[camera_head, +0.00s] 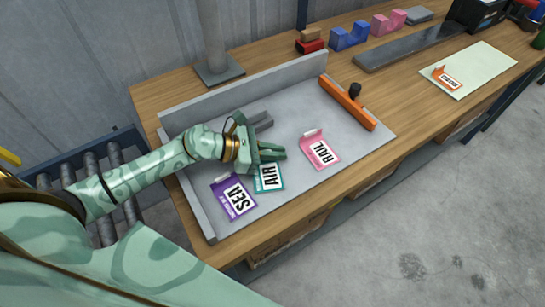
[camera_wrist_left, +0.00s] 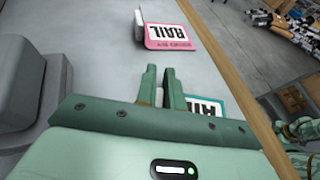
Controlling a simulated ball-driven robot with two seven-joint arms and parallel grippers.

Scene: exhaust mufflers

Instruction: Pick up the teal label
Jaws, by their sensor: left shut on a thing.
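The teal label (camera_head: 268,179), marked AIR, is at the grey tray by my left gripper (camera_head: 279,153). In the left wrist view the teal label (camera_wrist_left: 209,109) shows beside the right finger, partly hidden by it. My left gripper (camera_wrist_left: 160,72) has its fingers close together, shut on the label's pale raised end, which shows between them. I cannot tell whether the label touches the tray. My right gripper is not in view.
A purple SEA label (camera_head: 234,198) lies close on the left, and a pink RAIL label (camera_head: 320,151) on the right. The grey tray (camera_head: 290,110) has a raised back wall. An orange bar with a dark knob (camera_head: 348,103) crosses its right side.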

